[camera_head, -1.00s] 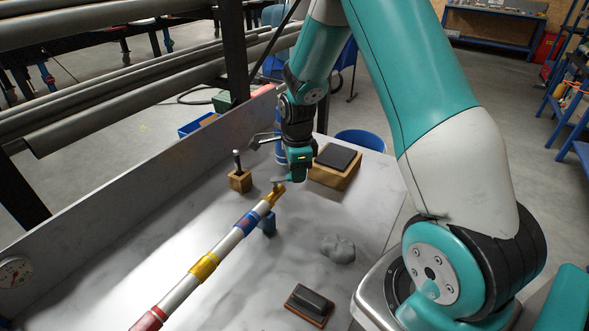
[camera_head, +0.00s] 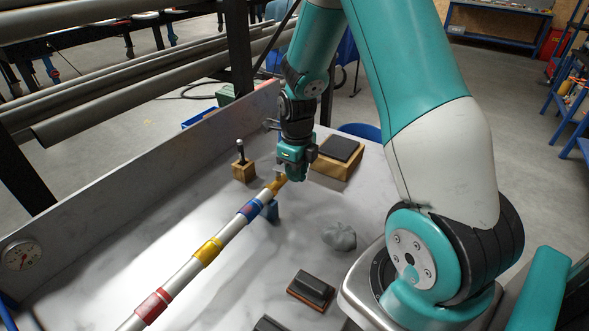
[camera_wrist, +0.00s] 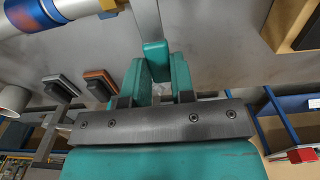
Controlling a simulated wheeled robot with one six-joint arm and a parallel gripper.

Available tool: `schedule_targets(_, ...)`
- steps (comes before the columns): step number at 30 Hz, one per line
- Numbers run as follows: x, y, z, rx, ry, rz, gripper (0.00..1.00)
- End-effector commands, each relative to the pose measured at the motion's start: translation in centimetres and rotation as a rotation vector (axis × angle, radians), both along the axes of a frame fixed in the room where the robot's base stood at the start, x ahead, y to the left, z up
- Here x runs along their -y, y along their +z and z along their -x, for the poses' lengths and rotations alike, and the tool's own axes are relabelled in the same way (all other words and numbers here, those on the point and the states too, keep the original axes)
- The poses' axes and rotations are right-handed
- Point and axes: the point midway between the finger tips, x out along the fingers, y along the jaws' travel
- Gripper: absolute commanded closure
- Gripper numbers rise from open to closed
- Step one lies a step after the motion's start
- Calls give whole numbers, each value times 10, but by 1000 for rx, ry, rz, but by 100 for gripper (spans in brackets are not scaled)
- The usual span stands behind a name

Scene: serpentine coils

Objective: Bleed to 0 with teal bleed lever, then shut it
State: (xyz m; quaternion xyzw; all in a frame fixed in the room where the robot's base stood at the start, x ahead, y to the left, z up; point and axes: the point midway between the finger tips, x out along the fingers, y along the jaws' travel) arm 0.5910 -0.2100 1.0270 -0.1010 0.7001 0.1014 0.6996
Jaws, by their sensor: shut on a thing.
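The pipe (camera_head: 226,239) has red, yellow and blue bands and a brass end (camera_head: 277,185). In the wrist view, a grey lever arm (camera_wrist: 146,18) runs down beside this brass end to a teal lever grip (camera_wrist: 155,55). My gripper (camera_wrist: 157,78) has its teal fingers on both sides of the teal grip, shut on it. In the head view, my gripper (camera_head: 290,171) is at the brass end and largely hides the lever.
A wooden block with a dark upright handle (camera_head: 242,160) stands left of my gripper. A wooden block with a dark pad (camera_head: 339,155) is close on the right. A grey lump (camera_head: 339,236) and a dark block (camera_head: 311,288) lie nearer on the bench.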

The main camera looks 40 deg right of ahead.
Motion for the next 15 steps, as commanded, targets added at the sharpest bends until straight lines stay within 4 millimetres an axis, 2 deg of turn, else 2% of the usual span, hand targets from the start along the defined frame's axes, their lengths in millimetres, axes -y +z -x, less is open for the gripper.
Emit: schedule_targets(15,-1,1,0,3,-38,0,100)
